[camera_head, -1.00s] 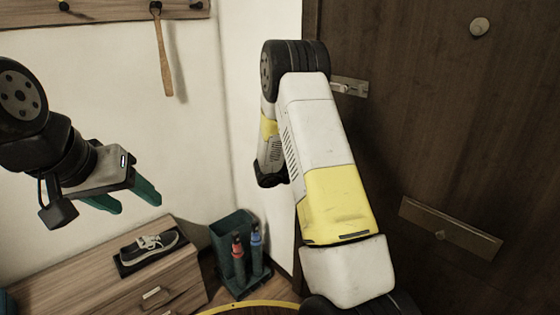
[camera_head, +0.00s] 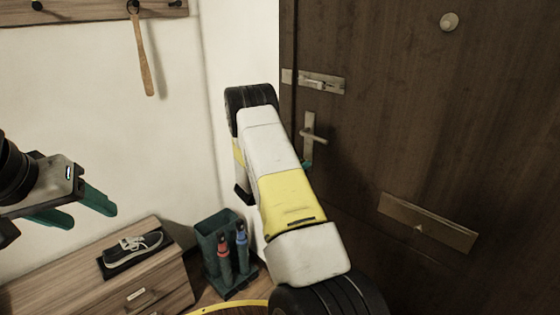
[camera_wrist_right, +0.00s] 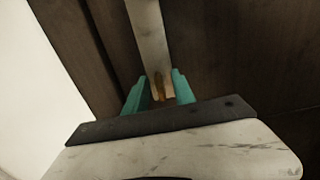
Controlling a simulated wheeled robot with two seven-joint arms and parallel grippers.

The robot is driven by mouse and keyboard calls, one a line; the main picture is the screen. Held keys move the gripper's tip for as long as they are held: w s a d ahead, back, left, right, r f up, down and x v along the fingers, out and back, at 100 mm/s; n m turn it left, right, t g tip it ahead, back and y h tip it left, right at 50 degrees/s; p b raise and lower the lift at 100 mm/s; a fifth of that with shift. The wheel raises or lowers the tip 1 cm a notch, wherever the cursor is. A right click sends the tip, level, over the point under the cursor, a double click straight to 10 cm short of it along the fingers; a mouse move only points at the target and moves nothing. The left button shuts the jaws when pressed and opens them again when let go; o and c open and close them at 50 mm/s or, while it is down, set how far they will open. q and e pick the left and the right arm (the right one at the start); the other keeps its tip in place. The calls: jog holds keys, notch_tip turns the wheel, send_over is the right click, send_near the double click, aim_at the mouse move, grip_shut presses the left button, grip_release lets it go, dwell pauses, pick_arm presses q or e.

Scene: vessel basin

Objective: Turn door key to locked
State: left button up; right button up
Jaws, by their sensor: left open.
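The dark wooden door (camera_head: 450,120) fills the right of the head view. Its metal handle plate (camera_head: 308,125) carries a lever handle. In the right wrist view a small brass-coloured key (camera_wrist_right: 159,88) shows at the end of the pale plate (camera_wrist_right: 149,40). My right gripper (camera_wrist_right: 161,79) has its teal fingers on either side of the key; whether they touch it is unclear. In the head view my right arm hides most of that gripper; a bit of teal shows below the lever. My left gripper (camera_head: 94,218) is open and empty, away from the door.
A latch (camera_head: 315,82) sits above the handle, and a letter slot (camera_head: 428,222) is lower right. A wooden cabinet (camera_head: 150,285) with a shoe (camera_head: 133,243) on top and a teal umbrella stand (camera_head: 218,232) stand left of the door. A shoehorn (camera_head: 143,55) hangs on the wall.

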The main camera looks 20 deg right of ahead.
jog(key=shift+d, duration=0.1)
grip_shut()
dwell(0.4)
jog(key=m, duration=0.9)
jog(key=shift+s+m, duration=0.1)
jog(key=shift+m, duration=0.2)
jog(key=m, duration=0.4)
jog(key=shift+f, duration=0.1)
jog(key=shift+m, duration=2.1)
